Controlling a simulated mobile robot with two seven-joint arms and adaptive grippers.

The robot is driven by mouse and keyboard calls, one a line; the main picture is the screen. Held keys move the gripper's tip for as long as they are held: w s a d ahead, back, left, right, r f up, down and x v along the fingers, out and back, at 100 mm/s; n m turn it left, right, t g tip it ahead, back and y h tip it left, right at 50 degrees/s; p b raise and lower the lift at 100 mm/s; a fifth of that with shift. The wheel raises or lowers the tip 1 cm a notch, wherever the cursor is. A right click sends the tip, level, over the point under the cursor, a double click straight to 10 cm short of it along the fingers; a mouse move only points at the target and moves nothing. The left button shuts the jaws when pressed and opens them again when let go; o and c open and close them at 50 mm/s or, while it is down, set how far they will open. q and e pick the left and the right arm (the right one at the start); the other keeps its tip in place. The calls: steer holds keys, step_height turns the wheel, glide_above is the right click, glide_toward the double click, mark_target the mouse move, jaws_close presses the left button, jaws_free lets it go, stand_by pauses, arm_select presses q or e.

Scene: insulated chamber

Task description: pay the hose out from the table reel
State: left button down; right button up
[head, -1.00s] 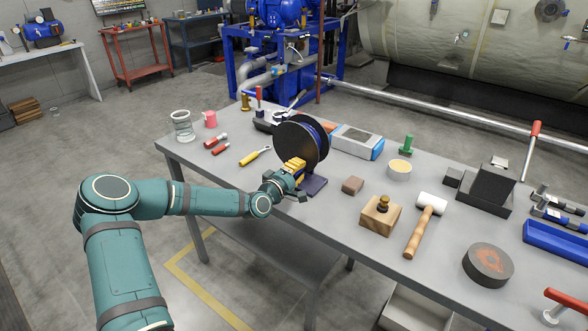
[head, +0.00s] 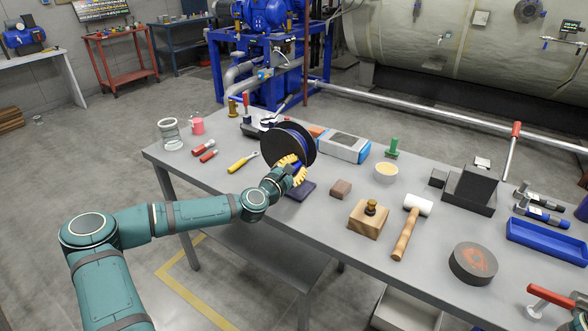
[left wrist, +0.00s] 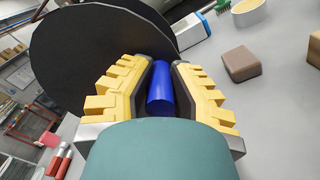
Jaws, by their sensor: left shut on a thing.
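The table reel (head: 280,147) stands on the grey table with black round flanges, and blue hose (head: 310,136) shows wound between them. Its dark base (head: 301,190) sits below it. My left gripper (head: 291,172) is in front of the reel at its lower right, yellow fingers close to the flange. In the left wrist view a short blue cylinder (left wrist: 160,92), apparently the hose end, lies between the two fingers, and the gripper is shut on it. The black flange (left wrist: 100,50) fills the upper left there.
A brown block (head: 341,189), a wooden block with a knob (head: 368,219) and a mallet (head: 408,230) lie right of the reel. A yellow-handled screwdriver (head: 241,162) and a glass jar (head: 170,134) are to the left. A blue-grey box (head: 343,147) stands behind.

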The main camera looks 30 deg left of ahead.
arm_select(q)
steer(key=shift+r+n+p, duration=0.3)
steer(key=shift+r+n, duration=0.45)
steer(key=shift+n, duration=0.45)
steer(key=c, duration=0.8)
jaws_free()
steer(key=shift+f, duration=0.1)
steer(key=shift+c, duration=0.2)
steer(key=s+a, duration=0.1)
steer(key=s, duration=1.1)
